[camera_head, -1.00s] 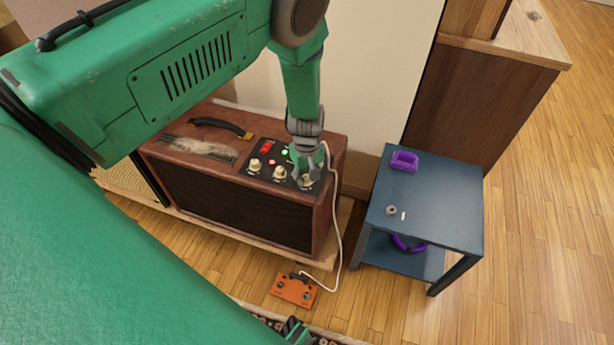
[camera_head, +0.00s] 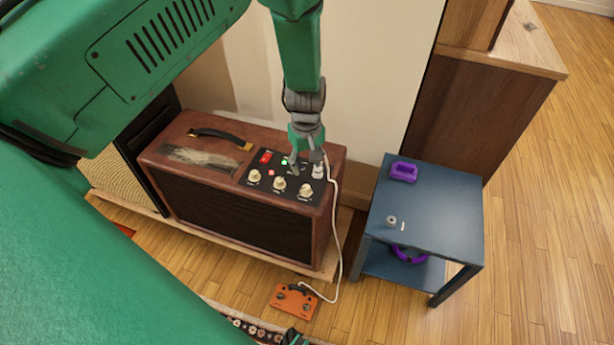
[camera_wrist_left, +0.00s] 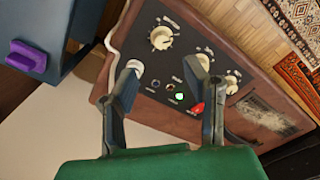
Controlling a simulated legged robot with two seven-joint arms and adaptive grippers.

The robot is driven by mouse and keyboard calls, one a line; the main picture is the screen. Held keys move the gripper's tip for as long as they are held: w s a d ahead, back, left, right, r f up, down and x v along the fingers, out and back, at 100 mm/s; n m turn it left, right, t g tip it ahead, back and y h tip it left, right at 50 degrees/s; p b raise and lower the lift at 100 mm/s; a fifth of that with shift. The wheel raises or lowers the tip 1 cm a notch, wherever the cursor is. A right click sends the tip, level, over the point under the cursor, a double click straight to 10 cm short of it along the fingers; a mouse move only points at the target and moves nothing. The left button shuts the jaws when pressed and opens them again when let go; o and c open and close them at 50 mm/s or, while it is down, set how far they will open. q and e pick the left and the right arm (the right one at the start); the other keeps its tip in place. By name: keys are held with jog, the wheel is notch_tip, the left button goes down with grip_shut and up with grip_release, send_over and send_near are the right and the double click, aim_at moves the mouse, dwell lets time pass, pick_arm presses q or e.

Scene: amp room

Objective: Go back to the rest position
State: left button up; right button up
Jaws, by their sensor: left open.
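My left gripper (camera_head: 306,160) hangs above the back right part of the control panel (camera_head: 283,180) of a brown amplifier (camera_head: 240,225). It is open and nothing is held between its fingers. In the left wrist view the open fingers (camera_wrist_left: 166,90) point at the panel. A white plug (camera_wrist_left: 134,67) stands in the panel beside one fingertip; I cannot tell whether they touch. The plug (camera_head: 318,170) also shows in the head view, with a white cable (camera_head: 338,230) running down from it. My right gripper is not seen.
An orange pedal (camera_head: 295,301) lies on the floor at the cable's other end. A dark blue side table (camera_head: 450,215) stands right of the amplifier, with a purple object (camera_head: 404,171) on top. A pale wall (camera_head: 370,70) rises behind. Floor at the right is clear.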

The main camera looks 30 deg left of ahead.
pick_arm(q)
notch_tip(320, 180, up, 2)
jog(key=shift+r, duration=0.15)
dwell(0.5)
jog(key=s+f+m+y, duration=0.1)
jog(key=s+f+m, duration=0.25)
jog(key=s, duration=0.55)
jog(key=s+f+m+y, duration=0.1)
jog(key=s+f+m, duration=0.3)
jog(key=s, duration=0.5)
jog(key=s+d+m+h, duration=0.1)
jog(key=s+m, duration=0.1)
jog(key=s, duration=0.4)
jog(key=s+d+m+h, duration=0.1)
jog(key=s+d+m, duration=0.1)
jog(key=s, duration=0.4)
jog(key=shift+s+d+m+t, duration=0.25)
jog(key=shift+s+m+t, duration=0.05)
jog(key=shift+m, duration=0.15)
jog(key=shift+c, duration=0.9)
jog(key=shift+a, duration=0.1)
